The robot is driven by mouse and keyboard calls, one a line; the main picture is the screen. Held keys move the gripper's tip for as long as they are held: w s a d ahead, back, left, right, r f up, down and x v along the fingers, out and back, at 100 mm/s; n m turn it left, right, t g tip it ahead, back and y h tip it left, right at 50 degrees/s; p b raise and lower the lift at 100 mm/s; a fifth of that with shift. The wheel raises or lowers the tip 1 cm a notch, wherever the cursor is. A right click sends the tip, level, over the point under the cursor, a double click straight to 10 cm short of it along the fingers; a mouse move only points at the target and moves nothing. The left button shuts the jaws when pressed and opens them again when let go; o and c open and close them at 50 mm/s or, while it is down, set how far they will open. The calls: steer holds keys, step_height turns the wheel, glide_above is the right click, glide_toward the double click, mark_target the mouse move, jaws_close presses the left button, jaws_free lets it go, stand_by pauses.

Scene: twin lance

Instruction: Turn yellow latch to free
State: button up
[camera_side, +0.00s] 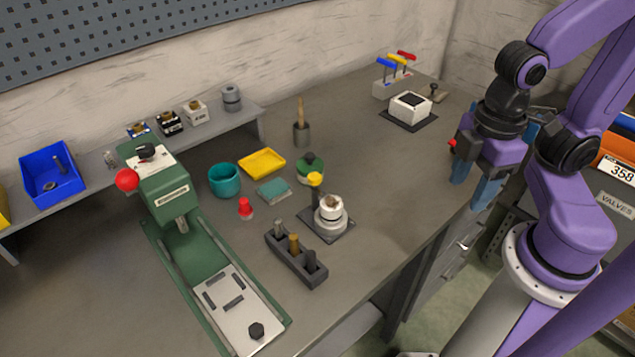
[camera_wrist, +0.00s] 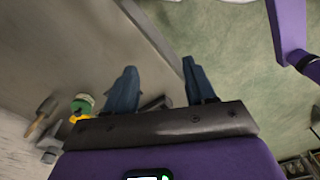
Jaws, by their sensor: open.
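The yellow latch (camera_side: 316,179) appears as a small yellow knob on a dark post. It stands beside a round grey and white fixture (camera_side: 331,210) on a dark square plate near the table's front edge. In the wrist view a yellow patch (camera_wrist: 79,117), probably the latch, shows at the lower left, partly hidden by my gripper body. My gripper (camera_side: 474,183) is open and empty, with blue fingers pointing down. It is well to the right of the latch, by the table's front right edge. Its two fingers also show apart in the wrist view (camera_wrist: 160,68).
A dark block with several pegs (camera_side: 296,260) stands in front of the fixture. A green round item (camera_side: 311,166) and a teal pad (camera_side: 273,190) lie behind it. A green press (camera_side: 165,195) stands left. The table between the fixture and my gripper is clear.

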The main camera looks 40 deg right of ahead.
steer(key=w+a+r+m+g, duration=0.1)
steer(key=w+a+r+m, duration=0.3)
steer(key=w, duration=0.3)
steer(key=r+m+g+y, duration=0.1)
steer(key=r+m+g, duration=0.1)
steer(key=m, duration=1)
glide_above(314, 176)
steer(key=s+d, duration=0.3)
steer(key=s, duration=0.1)
steer(key=w+d+m+y, duration=0.2)
steer(key=w+m, duration=0.4)
steer(key=w, duration=0.3)
steer(key=x, duration=1.6)
steer(key=shift+s+d+f, duration=0.1)
steer(key=shift+s+f, duration=0.25)
steer(key=shift+s, duration=0.05)
steer(key=c, duration=1)
steer(key=shift+c, duration=0.2)
